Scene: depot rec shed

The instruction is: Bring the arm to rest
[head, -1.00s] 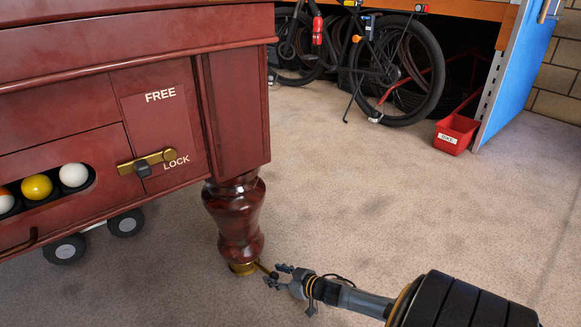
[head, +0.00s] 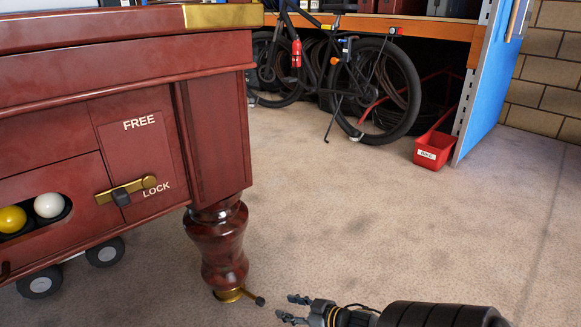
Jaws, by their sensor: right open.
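My right gripper (head: 292,310) is at the bottom edge of the head view, its fingers apart and pointing left. It is empty. A gap of carpet shows between its fingertips and the small dark-knobbed lever (head: 258,300) at the brass foot (head: 230,294) of the table leg (head: 216,250). My right arm (head: 440,315) reaches in from the lower right, partly cut off by the frame. My left gripper is not in view.
The red wooden pool table (head: 60,140) fills the left, with a brass FREE/LOCK lever (head: 133,190), balls and small wheels. A bicycle (head: 345,85), red bin (head: 434,148) and blue panel (head: 492,85) stand behind. Open carpet (head: 400,230) lies between.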

